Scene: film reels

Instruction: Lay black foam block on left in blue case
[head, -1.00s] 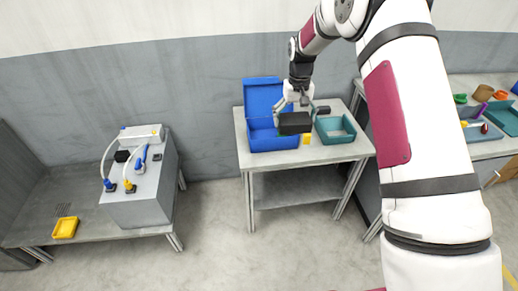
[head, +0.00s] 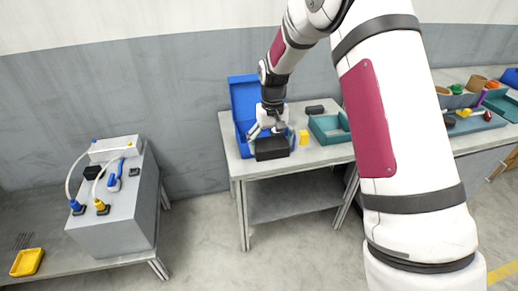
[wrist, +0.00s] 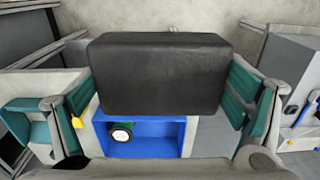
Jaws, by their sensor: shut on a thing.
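My gripper (head: 268,131) is shut on a black foam block (head: 272,148), a rounded slab. In the wrist view the block (wrist: 160,72) sits between the green finger pads. The blue case (head: 244,98) stands on the table with its lid up at the back. The block is over the case's front right part and hides much of its inside. In the wrist view the case (wrist: 168,152) shows below the block, with a green cylinder with a white round face (wrist: 122,132) inside. A second black block (head: 315,109) lies at the table's back.
A grey box with hoses (head: 115,205) stands on a bench at left. Another table with several trays and cups is at right.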

